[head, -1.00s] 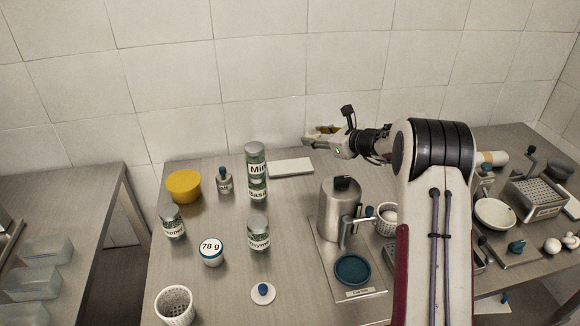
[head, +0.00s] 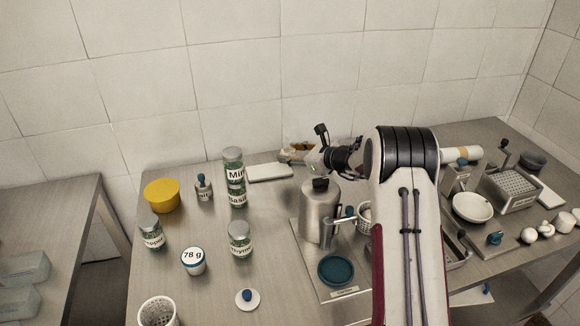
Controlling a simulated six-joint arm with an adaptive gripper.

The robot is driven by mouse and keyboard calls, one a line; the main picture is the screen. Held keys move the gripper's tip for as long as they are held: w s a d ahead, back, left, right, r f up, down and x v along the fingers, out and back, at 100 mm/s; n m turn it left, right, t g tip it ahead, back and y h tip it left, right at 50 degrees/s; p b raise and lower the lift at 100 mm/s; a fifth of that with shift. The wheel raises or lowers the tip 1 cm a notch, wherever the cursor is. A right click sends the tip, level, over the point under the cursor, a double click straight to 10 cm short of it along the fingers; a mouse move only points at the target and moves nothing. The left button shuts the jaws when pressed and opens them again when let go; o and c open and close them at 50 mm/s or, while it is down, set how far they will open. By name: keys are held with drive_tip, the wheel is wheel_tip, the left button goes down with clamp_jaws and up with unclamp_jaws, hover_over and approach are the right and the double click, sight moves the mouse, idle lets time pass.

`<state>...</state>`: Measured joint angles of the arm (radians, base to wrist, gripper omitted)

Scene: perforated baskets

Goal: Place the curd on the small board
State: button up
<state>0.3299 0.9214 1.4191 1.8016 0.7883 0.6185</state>
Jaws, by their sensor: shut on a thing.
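A flat white board (head: 270,172) lies on the steel table near the tiled wall, right of the mint jar. My gripper (head: 298,150) is up and to the right of this board, near the wall. It is shut on a small pale and yellowish-brown thing, partly hidden by the fingers. The held thing is too small to identify for certain as the curd.
Stacked herb jars (head: 235,183) stand left of the board. A yellow tub (head: 161,196), a 78 g pot (head: 193,261) and a thyme jar (head: 240,240) stand further left. A metal canister (head: 318,215) stands below my gripper in the picture. White perforated baskets (head: 158,312) are also about.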

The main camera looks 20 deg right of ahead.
drive_tip(key=shift+f, duration=0.6)
drive_tip(key=shift+f, duration=1.9)
drive_tip(key=shift+f, duration=0.1)
drive_tip(key=o, duration=1.1)
drive_tip(key=shift+v, duration=0.8)
drive_tip(key=v, duration=1)
drive_tip(key=shift+s+d, duration=0.1)
drive_tip(key=shift+s, duration=0.1)
